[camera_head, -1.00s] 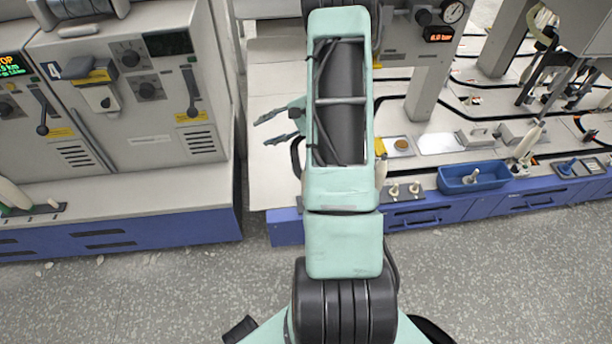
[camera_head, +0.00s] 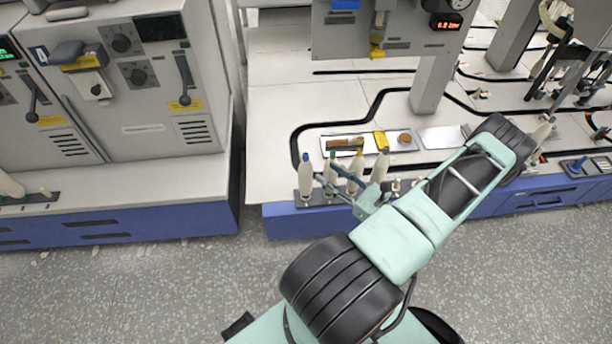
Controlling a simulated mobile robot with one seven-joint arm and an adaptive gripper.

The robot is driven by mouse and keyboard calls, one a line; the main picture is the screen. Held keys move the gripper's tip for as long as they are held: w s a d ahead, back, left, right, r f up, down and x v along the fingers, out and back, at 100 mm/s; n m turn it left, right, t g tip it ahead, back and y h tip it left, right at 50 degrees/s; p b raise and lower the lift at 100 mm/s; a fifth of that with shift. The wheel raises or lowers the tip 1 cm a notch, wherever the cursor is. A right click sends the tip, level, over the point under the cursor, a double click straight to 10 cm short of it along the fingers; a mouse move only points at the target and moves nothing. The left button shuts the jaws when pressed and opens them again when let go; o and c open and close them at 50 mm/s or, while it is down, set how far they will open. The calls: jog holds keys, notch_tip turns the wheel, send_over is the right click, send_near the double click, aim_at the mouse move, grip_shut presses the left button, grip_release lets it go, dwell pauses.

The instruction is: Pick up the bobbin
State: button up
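Several white bobbins stand upright in a row on a dark peg rail at the front edge of the white bench. The leftmost, a blue-tipped bobbin (camera_head: 306,177), is clear of my arm. The fingers partly cover the middle bobbins. I cannot tell whether they touch any.
Behind the row lies a metal plate (camera_head: 330,151) with a brush and a yellow item (camera_head: 381,141). A machine box (camera_head: 385,35) overhangs the bench. A grey cabinet (camera_head: 130,90) stands left across a gap. The bench surface (camera_head: 270,110) left of the row is clear.

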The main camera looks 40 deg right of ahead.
aim_at(308, 159)
jog(key=w, duration=0.3)
jog(key=w+a, duration=0.1)
jog(key=w, duration=0.1)
jog(key=shift+w+f+b, duration=0.1)
jog(key=shift+w+b, duration=0.05)
jog(key=shift+b, duration=0.15)
jog(key=w, duration=0.1)
jog(key=w+b, duration=0.1)
jog(key=w, duration=0.3)
jog(key=shift+a+f, duration=0.2)
jog(key=shift+f, duration=0.05)
jog(key=shift+c, duration=0.5)
grip_shut()
